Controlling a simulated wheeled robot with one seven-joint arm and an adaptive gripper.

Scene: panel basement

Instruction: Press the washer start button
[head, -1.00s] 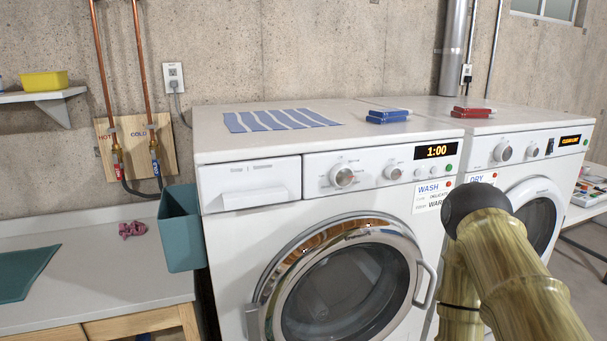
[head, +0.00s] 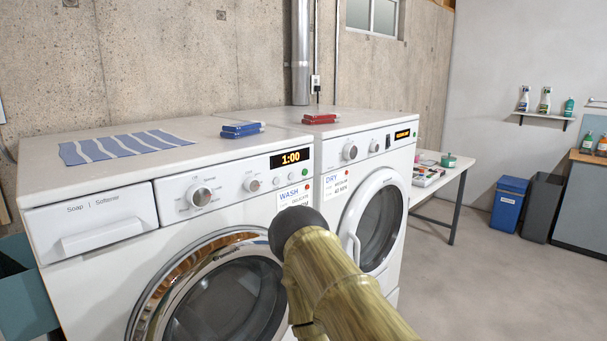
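The washer (head: 95,290) is the left white front-loader, with its round chrome-rimmed door shut. Its panel has a soap drawer, two knobs, small buttons and a lit display (head: 291,158) reading 1:00. A small green button (head: 304,172) sits right of and just below the display, in plain view. A label headed WASH hangs below it. My arm, wood-patterned with a dark rounded end, rises in front of the washer and dryer and hides part of the washer door's right side. My gripper is not in view.
The dryer (head: 372,165) stands at the washer's right, with a lit display. A teal bin (head: 25,305) is at lower left.

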